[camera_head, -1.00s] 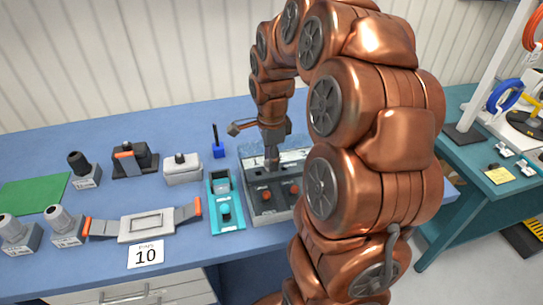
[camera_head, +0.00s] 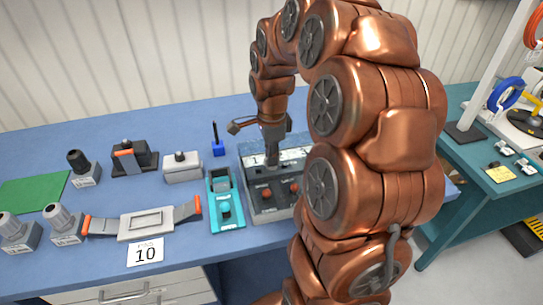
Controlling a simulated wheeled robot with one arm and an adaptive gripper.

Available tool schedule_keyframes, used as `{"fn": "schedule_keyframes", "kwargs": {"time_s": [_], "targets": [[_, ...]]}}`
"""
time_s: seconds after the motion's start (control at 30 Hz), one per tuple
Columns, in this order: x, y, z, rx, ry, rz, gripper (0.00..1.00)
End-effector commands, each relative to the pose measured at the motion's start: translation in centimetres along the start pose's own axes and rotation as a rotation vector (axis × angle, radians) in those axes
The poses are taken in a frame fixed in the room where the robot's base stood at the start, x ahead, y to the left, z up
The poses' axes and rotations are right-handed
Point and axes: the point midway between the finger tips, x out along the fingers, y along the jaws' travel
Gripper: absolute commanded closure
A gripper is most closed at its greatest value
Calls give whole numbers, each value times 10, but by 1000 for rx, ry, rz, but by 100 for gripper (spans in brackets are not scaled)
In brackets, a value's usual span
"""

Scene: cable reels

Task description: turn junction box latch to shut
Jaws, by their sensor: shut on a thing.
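A dark grey box (camera_head: 267,210) with a pale labelled top strip and two red knobs stands near the front of the blue table; I take it to be the junction box. My gripper (camera_head: 272,162) points straight down over the box's pale strip, behind the red knobs. It is shut on a small part there, which I take to be the latch. The fingertips and the jaws themselves hide this part, so I cannot tell its angle. My arm covers the right side of the box.
A teal device (camera_head: 226,212) stands close at the box's left. A blue holder with a pen (camera_head: 218,150) is behind it. A grey clamp piece (camera_head: 146,223), a white box (camera_head: 182,168) and several connectors stand further left. The back of the table is clear.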

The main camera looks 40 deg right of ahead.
Motion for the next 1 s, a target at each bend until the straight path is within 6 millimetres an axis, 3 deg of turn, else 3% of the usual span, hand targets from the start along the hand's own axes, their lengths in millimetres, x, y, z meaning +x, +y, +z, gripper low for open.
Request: {"fn": "schedule_keyframes", "kwargs": {"time_s": [0.27,1.0], "targets": [[5,-1,1,-153,-1,-5,100],[4,0,1,-849,-1,-1,100]]}}
